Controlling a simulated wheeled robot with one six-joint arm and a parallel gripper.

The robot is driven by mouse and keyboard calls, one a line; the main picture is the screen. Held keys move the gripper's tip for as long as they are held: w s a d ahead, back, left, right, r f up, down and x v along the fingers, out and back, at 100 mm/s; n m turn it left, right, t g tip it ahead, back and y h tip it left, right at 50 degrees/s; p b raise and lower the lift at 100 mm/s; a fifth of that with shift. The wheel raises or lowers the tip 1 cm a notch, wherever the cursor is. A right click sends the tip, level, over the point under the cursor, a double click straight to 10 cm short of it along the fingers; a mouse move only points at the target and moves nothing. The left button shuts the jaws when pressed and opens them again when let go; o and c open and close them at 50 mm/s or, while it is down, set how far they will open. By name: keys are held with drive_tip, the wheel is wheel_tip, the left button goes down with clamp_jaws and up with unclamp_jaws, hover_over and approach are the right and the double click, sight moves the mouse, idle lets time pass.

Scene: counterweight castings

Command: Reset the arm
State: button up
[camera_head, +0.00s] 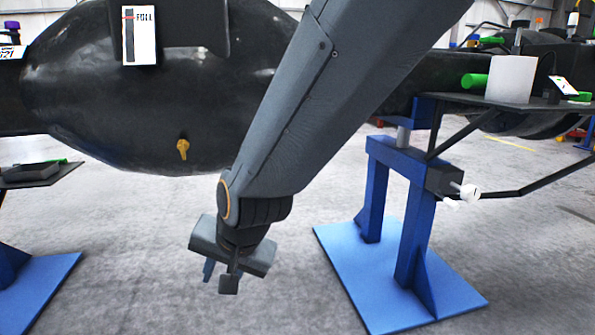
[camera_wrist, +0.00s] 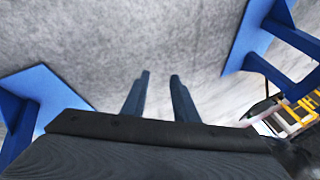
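My gripper (camera_head: 218,280) hangs at the end of my arm, pointing down over the bare grey floor, below and in front of the large black casting (camera_head: 150,90). In the wrist view my gripper (camera_wrist: 159,80) shows two dark blue fingers standing apart with only floor between them. It is open and empty. It touches nothing that I can see. My arm covers part of the casting and of the space to its right in the head view.
A blue stand (camera_head: 400,210) with a wide base plate is to the right. Another blue base plate (camera_head: 45,290) is at lower left. A yellow valve (camera_head: 183,149) sticks out of the casting. Floor between the stands is clear.

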drive_tip(key=s+d+n+g+h+p, duration=0.1)
drive_tip(key=s+d+n+g+h, duration=0.4)
drive_tip(key=s+d, duration=1)
drive_tip(key=d+r+m+p, duration=0.1)
drive_tip(key=d+r+p, duration=0.8)
drive_tip(key=r+p, duration=0.3)
drive_tip(key=s+d+r+m+p, duration=0.1)
drive_tip(key=d+r+p, duration=0.8)
drive_tip(key=p, duration=0.9)
wheel_tip(320, 180, up, 4)
drive_tip(key=shift+s+d+f+m+y+p, duration=0.1)
drive_tip(key=shift+s+d+m+y+p, duration=0.2)
drive_tip(key=shift+m, duration=0.5)
drive_tip(key=shift+w+d, duration=0.1)
drive_tip(key=shift+d, duration=0.1)
